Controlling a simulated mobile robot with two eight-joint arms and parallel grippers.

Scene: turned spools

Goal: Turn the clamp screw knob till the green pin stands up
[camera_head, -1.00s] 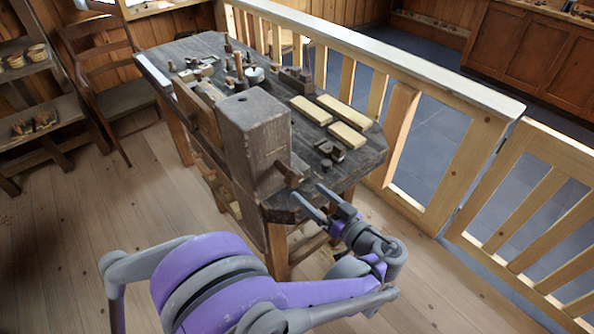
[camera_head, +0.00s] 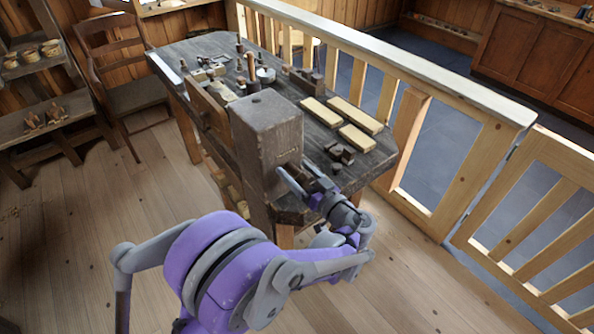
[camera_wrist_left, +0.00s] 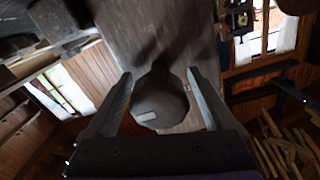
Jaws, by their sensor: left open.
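The clamp screw knob (camera_wrist_left: 160,95) shows in the left wrist view as a dark, rounded, many-sided knob with a small pale mark on its face. It sits at the end of a big grey-brown wooden block (camera_head: 268,135) on the workbench. My left gripper (camera_head: 298,178) is open at the near right side of this block. In the left wrist view its two fingers (camera_wrist_left: 158,80) stand on either side of the knob, with visible gaps. I cannot see a green pin in either view. My right gripper is not in view.
The dark workbench (camera_head: 205,52) carries several pale wooden bars (camera_head: 350,112), small dark blocks (camera_head: 339,153) and hand tools. A wooden railing (camera_head: 420,78) runs close along its right side. A chair (camera_head: 118,75) and shelves stand left. The floor at front left is clear.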

